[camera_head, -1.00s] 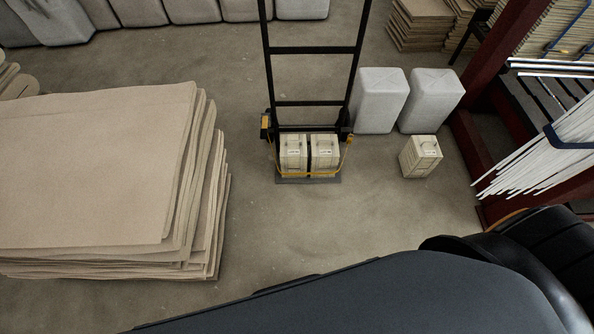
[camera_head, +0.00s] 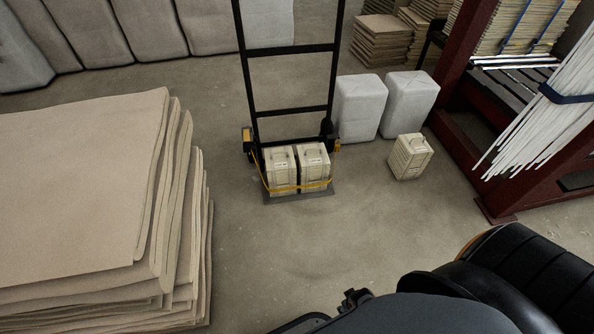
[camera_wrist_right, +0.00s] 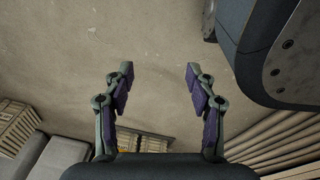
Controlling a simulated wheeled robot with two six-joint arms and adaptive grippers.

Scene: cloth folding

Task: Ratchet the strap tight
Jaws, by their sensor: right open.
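A black hand truck (camera_head: 292,113) stands upright on the floor, with two cream boxes (camera_head: 297,168) side by side on its toe plate. A yellow strap (camera_head: 300,187) runs across the front of the boxes and up to both sides of the frame. A yellow and black part (camera_head: 248,140), possibly the ratchet, sits on the frame's left side; its detail is too small to tell. In the right wrist view my right gripper (camera_wrist_right: 157,75) is open and empty, its fingers apart above bare floor. My left gripper is not in view.
A tall stack of tan sheets (camera_head: 80,190) stands at the left. Two grey wrapped blocks (camera_head: 385,105) and a loose cream box (camera_head: 410,157) are right of the truck. A dark red rack (camera_head: 470,150) with white rods (camera_head: 550,110) stands at the right. The floor before the truck is clear.

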